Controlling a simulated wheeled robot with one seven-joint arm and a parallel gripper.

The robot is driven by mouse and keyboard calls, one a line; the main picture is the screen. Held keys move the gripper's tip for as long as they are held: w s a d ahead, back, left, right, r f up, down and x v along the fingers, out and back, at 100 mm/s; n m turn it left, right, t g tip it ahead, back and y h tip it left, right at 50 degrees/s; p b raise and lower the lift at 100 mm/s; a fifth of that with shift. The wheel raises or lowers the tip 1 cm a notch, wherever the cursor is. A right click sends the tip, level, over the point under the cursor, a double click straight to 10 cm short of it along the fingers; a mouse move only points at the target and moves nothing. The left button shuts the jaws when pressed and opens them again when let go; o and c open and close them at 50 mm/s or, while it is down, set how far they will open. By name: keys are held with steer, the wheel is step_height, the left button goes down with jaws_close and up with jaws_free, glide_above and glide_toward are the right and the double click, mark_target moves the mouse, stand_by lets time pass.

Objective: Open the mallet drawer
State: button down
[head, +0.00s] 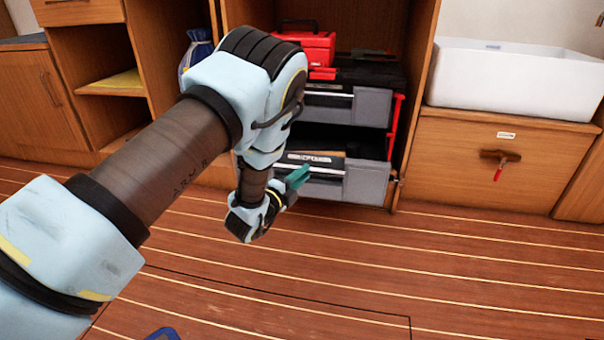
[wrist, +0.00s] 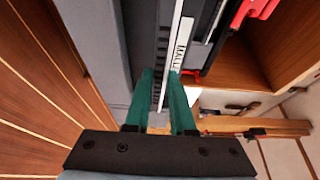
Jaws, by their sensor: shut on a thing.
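The mallet drawer (head: 364,183) is the lower grey drawer of a tool chest in an open cabinet, low near the floor. Its pale labelled strip shows in the head view, and its label, reading "MALL", in the wrist view (wrist: 183,42). My gripper (head: 298,178) reaches down to the drawer's front. Its green fingers (wrist: 161,78) are shut on the drawer's front handle strip, one on each side. Dark contents show above the drawer front in the head view. My arm hides the drawer's left part, and I cannot tell how far out it stands.
Above is another grey drawer (head: 372,107), with a red toolbox (head: 312,46) over it. To the right, a wooden drawer (head: 505,160) with a red-tagged handle sits under a white basin (head: 510,88). The striped wood floor (head: 350,255) in front is mostly clear.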

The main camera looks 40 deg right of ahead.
steer(key=shift+a, duration=0.1)
steer(key=c, duration=0.8)
jaws_free()
steer(key=shift+o, duration=0.2)
steer(key=s+a+p, duration=0.2)
steer(key=a+p, duration=0.2)
steer(key=a, duration=0.6)
steer(key=shift+a, duration=0.3)
